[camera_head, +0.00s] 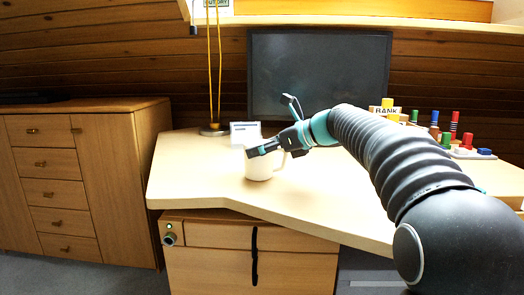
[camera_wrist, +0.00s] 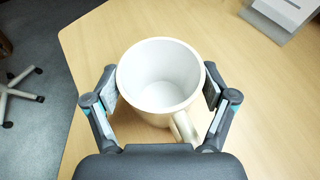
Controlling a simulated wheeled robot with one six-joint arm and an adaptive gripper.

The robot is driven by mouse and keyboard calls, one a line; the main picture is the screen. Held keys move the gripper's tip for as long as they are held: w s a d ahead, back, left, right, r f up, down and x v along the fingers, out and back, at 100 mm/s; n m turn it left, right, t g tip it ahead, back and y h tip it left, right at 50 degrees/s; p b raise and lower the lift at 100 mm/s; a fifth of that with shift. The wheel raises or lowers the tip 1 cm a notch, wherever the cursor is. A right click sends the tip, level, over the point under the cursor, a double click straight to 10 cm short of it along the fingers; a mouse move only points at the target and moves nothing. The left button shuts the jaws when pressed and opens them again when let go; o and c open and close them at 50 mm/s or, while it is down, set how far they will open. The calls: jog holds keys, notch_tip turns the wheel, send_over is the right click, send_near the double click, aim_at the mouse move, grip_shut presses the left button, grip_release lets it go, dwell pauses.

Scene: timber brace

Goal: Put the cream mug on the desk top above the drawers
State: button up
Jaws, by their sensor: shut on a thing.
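The cream mug (camera_head: 259,164) is upright at the desk top (camera_head: 200,180), above the drawers (camera_head: 250,262), near the desk's left part. In the wrist view the mug (camera_wrist: 160,82) is seen from above, empty, with its handle toward my gripper's palm. My gripper (camera_wrist: 160,88) has one finger on each side of the mug and is shut on it. In the head view my gripper (camera_head: 262,150) reaches the mug from the right. I cannot tell for certain whether the mug's base touches the desk top.
A dark monitor (camera_head: 320,75) stands at the back of the desk. A white card (camera_head: 245,132) and a lamp base (camera_head: 213,130) are behind the mug. Coloured pegs and blocks (camera_head: 455,140) stand at the right. The desk's front left is clear. A wooden cabinet (camera_head: 120,180) is at left.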

jog(key=o, duration=1.2)
jog(key=shift+f, duration=0.1)
jog(key=shift+s+d+r, duration=0.1)
jog(key=shift+d+r, duration=0.2)
jog(key=p+v, duration=0.2)
jog(key=v, duration=0.9)
jog(key=shift+d, duration=0.2)
jog(key=shift+s, duration=0.1)
